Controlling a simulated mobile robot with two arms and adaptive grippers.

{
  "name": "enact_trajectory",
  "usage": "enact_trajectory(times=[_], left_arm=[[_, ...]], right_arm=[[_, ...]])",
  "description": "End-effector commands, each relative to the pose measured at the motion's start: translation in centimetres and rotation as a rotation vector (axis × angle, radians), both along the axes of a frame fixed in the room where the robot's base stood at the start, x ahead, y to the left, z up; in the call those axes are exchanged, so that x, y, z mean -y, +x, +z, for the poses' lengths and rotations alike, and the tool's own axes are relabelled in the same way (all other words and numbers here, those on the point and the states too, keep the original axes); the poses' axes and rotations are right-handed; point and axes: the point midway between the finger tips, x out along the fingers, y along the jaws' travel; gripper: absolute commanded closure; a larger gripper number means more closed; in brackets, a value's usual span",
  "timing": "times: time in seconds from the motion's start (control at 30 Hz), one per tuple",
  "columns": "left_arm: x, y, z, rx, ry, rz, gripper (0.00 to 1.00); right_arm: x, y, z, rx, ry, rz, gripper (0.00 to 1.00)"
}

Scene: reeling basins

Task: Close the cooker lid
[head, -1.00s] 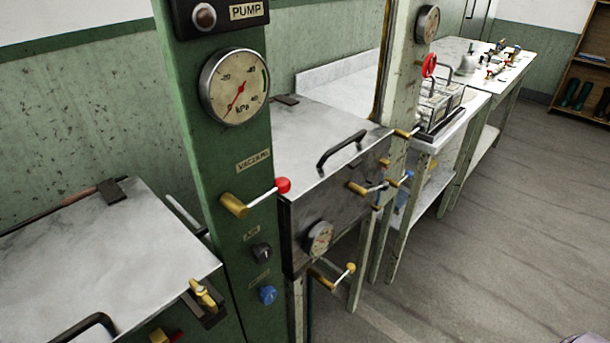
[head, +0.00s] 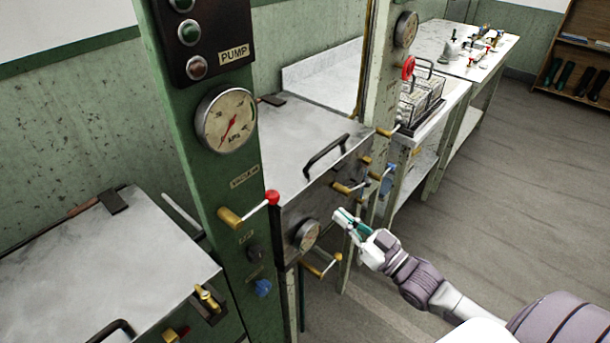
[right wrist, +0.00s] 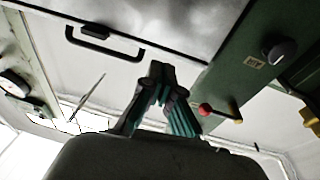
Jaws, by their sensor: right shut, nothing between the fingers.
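Two metal boxes with flat grey lids and black handles stand on either side of a green post; I cannot tell which is the cooker. The middle box's lid (head: 295,130) lies flat on its box (head: 325,200), its handle (head: 325,157) near the front edge. That handle also shows in the right wrist view (right wrist: 105,44). The left box's lid (head: 110,265) also looks flat, with a brass latch (head: 207,298) at its right corner. My right gripper (head: 345,219) is shut and empty, in front of the middle box, below its handle. My left gripper is out of view.
The green post (head: 205,165) carries a pressure gauge (head: 227,120) and a red-knobbed lever (head: 248,210) that juts out. Brass valves (head: 345,188) and a dial (head: 306,235) stick out from the middle box's front. Open floor (head: 480,190) lies to the right.

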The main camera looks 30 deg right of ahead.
Motion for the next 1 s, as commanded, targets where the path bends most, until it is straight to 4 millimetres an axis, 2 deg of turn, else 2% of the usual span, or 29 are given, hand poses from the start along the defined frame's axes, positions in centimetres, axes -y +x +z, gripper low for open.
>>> enact_trajectory(times=[0.03,0.1,0.2,0.37,0.8,0.9,1.0], left_arm=[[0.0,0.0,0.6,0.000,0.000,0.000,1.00],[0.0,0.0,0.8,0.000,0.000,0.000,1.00],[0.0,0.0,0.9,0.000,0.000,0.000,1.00],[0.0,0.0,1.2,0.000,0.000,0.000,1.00],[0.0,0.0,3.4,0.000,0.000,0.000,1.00],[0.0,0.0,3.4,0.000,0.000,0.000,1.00],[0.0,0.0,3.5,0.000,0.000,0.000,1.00]], right_arm=[[-0.8,-0.3,2.9,0.044,0.014,0.033,1.00],[-1.6,-0.6,5.2,0.086,0.034,0.063,1.00],[-2.2,-0.8,6.7,0.114,0.047,0.084,1.00],[-2.7,0.5,7.5,0.121,0.050,0.086,1.00],[-5.9,8.1,10.1,0.121,0.048,0.084,1.00],[-5.8,8.0,7.8,0.109,0.047,0.084,1.00],[-5.8,7.9,6.7,0.113,0.047,0.084,1.00]])
